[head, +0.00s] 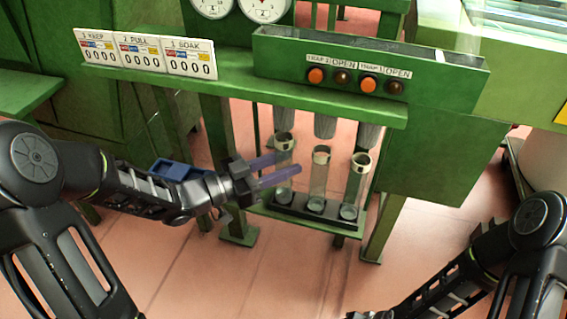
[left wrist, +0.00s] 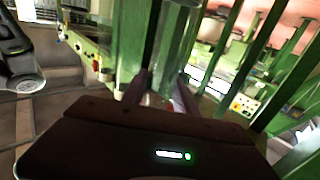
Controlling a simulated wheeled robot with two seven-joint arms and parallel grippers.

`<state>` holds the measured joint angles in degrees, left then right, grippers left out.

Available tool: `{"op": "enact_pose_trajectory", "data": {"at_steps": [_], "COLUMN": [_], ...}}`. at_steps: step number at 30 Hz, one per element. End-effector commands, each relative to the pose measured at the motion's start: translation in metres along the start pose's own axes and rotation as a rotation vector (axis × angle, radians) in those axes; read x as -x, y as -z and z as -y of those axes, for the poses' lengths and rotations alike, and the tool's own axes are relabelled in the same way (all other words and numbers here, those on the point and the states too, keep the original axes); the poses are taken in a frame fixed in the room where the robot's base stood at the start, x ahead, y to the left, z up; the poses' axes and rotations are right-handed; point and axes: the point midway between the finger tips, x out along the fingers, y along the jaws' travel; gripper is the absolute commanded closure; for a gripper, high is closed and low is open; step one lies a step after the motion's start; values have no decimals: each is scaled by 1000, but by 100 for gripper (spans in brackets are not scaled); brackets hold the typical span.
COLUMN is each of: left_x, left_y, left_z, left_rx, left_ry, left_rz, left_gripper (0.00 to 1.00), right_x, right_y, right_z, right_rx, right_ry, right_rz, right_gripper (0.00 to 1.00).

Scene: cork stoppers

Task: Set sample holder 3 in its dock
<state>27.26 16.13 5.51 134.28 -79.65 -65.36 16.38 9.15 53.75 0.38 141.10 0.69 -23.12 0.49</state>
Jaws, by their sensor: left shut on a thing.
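Three clear tube-like holders with rims at their tops stand side by side in a black rack (head: 332,216) low in the green frame: a left one (head: 284,164), a middle one (head: 319,178) and a right one (head: 355,187). I cannot read numbers on them. My left gripper (head: 283,168) is shut on the left holder, its two bluish fingers at its upper half. Only a dark edge of my right gripper seems to show at the bottom of the head view.
Grey cylindrical fittings (head: 368,135) hang under the green shelf, close above the holders. The shelf carries a panel with orange buttons (head: 316,75) and counter plates (head: 142,55). Green legs flank the rack. The floor in front is clear.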

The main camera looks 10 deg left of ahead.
Motion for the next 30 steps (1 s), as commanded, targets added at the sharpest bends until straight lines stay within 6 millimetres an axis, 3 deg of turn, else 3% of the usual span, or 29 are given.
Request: {"op": "enact_pose_trajectory", "data": {"at_steps": [30], "left_x": [0], "left_y": [-13], "left_z": [0], "left_rx": [0], "left_ry": [0], "left_rz": [0], "left_gripper": [100], "right_x": [-9], "right_y": [-1], "right_z": [-3], "right_rx": [0], "right_ry": [0], "right_rz": [0], "right_gripper": [40]}}
